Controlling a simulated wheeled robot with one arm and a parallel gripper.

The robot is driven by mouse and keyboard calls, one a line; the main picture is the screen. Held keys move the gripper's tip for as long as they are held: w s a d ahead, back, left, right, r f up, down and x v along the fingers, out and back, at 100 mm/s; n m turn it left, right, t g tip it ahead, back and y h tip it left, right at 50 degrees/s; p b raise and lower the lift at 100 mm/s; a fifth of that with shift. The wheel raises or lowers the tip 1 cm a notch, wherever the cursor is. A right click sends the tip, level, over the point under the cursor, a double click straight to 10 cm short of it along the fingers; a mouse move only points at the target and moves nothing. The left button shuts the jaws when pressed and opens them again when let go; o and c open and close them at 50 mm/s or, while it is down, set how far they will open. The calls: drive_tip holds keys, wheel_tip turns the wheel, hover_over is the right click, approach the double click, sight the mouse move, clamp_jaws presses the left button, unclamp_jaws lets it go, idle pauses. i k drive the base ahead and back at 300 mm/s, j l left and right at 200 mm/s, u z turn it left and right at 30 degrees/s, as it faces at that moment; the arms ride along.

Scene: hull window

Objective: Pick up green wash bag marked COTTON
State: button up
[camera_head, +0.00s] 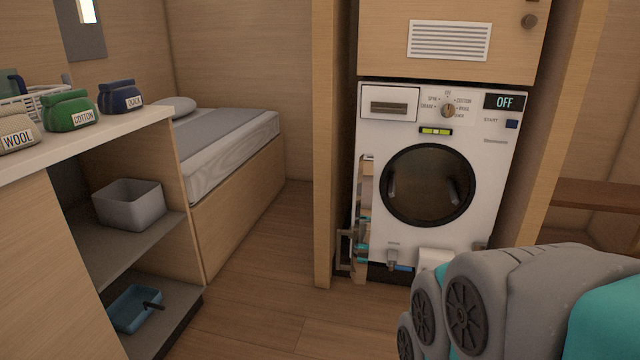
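The green wash bag marked COTTON (70,112) stands on the light counter (110,127) at the left. It sits between the tan bag marked WOOL (15,130) and the blue bag marked QUICK (120,97). Its label faces me, and nothing covers its front. A grey and teal part of my arm fills the lower right of the view, far from the bag. I cannot make out my gripper's fingers.
A white wire basket (38,104) stands behind the bags. Shelves below the counter hold a grey bin (128,204) and a blue tray (134,308). A bed (235,150) lies beyond. A washing machine (485,165) reads OFF. The middle floor (265,280) is clear.

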sight(67, 111)
drive_tip(key=i+j+z, duration=0.2)
drive_tip(key=j, duration=0.15)
drive_tip(key=i+j+z, duration=0.2)
drive_tip(key=j, duration=0.2)
drive_tip(key=j+z, duration=0.2)
drive_tip(key=j, duration=0.15)
drive_tip(key=u, duration=1.85)
drive_tip(key=i+u, duration=0.2)
drive_tip(key=i, duration=0.2)
